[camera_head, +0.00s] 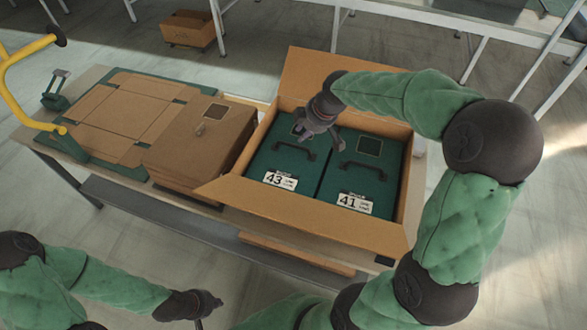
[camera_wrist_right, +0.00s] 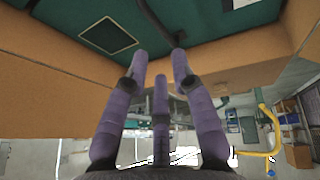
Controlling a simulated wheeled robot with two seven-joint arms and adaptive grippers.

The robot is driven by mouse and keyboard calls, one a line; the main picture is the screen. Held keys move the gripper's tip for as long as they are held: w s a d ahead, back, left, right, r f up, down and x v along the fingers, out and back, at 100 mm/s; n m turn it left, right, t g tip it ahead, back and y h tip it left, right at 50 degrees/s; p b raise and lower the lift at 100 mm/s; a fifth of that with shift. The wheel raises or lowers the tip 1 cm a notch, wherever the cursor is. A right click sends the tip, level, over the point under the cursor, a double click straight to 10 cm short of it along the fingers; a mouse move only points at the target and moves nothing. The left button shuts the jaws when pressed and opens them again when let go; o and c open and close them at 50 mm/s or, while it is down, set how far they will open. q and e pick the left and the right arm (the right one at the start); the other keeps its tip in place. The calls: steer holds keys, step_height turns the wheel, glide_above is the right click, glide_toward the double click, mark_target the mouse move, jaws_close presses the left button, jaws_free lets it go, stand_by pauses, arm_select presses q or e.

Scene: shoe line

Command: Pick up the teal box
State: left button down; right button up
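Two teal boxes lie side by side in an open cardboard carton (camera_head: 300,218). The left teal box (camera_head: 272,172) has a dark handle and a label reading 43. The right teal box (camera_head: 350,180) has a dark handle and a label reading 41. My right gripper (camera_head: 320,140) is above the carton, over the far part of the 43 box and close to its handle. In the right wrist view, its fingers (camera_wrist_right: 160,60) are spread with nothing between them, and a teal lid (camera_wrist_right: 215,25) shows beyond. My left gripper (camera_head: 205,308) is low at the left, away from the table; its fingers are unclear.
A closed brown box (camera_head: 195,148) stands left of the carton. A flat cardboard sheet (camera_head: 120,115) lies on a green base (camera_head: 115,168) further left, beside a yellow bent bar (camera_head: 22,115). The carton's raised flaps surround the teal boxes. Another brown carton (camera_head: 188,30) is on the floor behind.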

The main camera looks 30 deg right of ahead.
mark_target(294, 145)
steer(key=b+x, duration=0.1)
steer(key=x, duration=0.4)
steer(key=shift+w+f+b, duration=0.15)
steer(key=shift+f+b, duration=0.2)
steer(key=b+x, duration=0.2)
steer(key=x, duration=0.3)
steer(key=shift+r, duration=0.1)
jaws_close()
steer(key=shift+w+r, duration=0.1)
steer(key=shift+r, duration=0.05)
